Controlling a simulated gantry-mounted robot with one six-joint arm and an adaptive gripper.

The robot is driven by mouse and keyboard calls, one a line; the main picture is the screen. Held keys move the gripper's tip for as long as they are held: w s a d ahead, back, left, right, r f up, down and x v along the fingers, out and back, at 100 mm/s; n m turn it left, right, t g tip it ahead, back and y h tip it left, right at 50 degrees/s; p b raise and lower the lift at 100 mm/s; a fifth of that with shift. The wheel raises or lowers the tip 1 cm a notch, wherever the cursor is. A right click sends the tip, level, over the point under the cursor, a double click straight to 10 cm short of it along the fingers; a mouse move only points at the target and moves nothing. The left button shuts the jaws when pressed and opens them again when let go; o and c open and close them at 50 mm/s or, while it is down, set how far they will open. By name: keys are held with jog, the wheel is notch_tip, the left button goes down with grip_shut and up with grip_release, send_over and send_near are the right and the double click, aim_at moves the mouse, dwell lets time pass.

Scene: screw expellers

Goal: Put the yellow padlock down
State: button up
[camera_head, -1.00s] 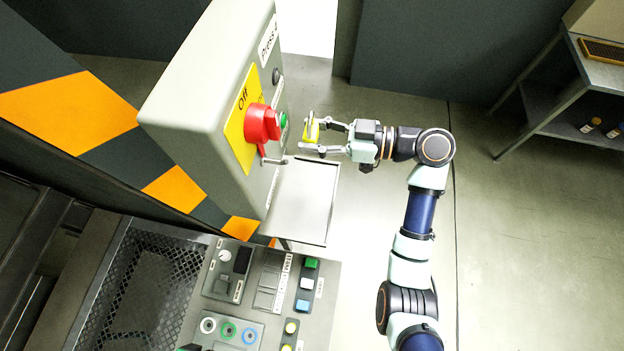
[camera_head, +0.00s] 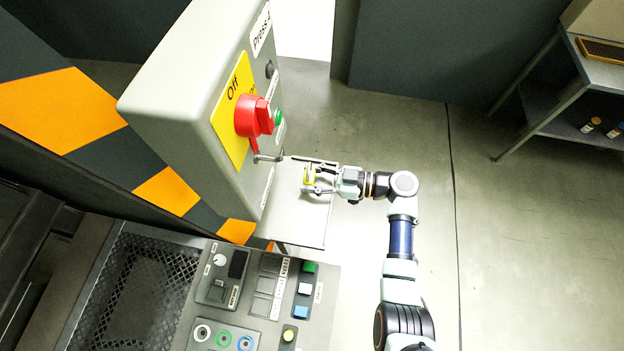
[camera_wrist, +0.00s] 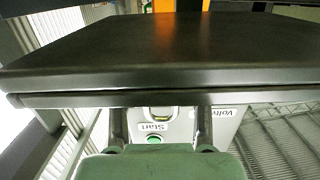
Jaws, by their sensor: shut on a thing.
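The yellow padlock (camera_head: 309,176) is between the fingers of my gripper (camera_head: 313,180), which is shut on it. In the head view it appears over the far part of the small grey shelf (camera_head: 297,222) beside the switch cabinet. Whether the padlock touches the shelf cannot be told. In the wrist view my two fingers (camera_wrist: 160,126) point at a dark plate edge (camera_wrist: 160,77) close in front. The padlock is not clearly made out there.
The grey cabinet (camera_head: 180,95) with its red rotary switch (camera_head: 252,117) and protruding metal hasp (camera_head: 268,157) stands just left of my gripper. A control panel (camera_head: 235,305) lies below the shelf. The floor to the right is open up to a side table (camera_head: 600,72).

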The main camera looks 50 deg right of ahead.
jog(key=shift+f, duration=0.5)
jog(key=shift+f, duration=0.15)
jog(key=o, duration=1.1)
jog(key=shift+r, duration=0.3)
jog(key=v, duration=1.2)
jog(key=shift+d+f, duration=0.1)
